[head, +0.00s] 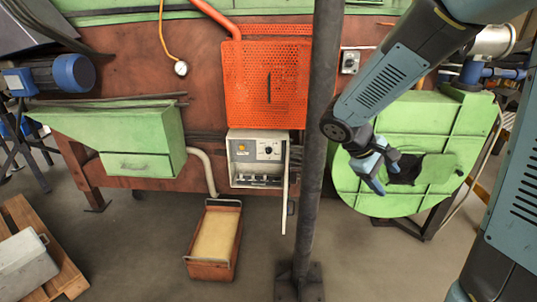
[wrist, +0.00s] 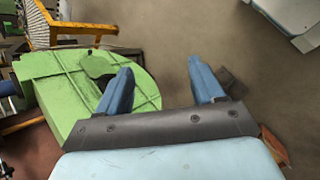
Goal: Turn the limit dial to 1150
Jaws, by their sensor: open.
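In the head view, an open control box (head: 258,160) is mounted low on the rust-red furnace wall, left of a dark post. Its upper panel carries a small dark dial (head: 268,150) and a yellow part at the left. The dial's numbers are too small to read, and I cannot tell whether this is the limit dial. My gripper (head: 384,174) is to the right of the post, in front of the green round housing and well apart from the box. In the wrist view my gripper (wrist: 162,88) has its blue fingers wide apart with nothing between them.
The dark post (head: 318,130) stands between my gripper and the box. The box's door (head: 285,195) hangs open at its right edge. The green housing (head: 450,140) is behind my gripper. A rusty tray (head: 213,240) lies on the floor below the box. An orange mesh guard (head: 266,85) is above.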

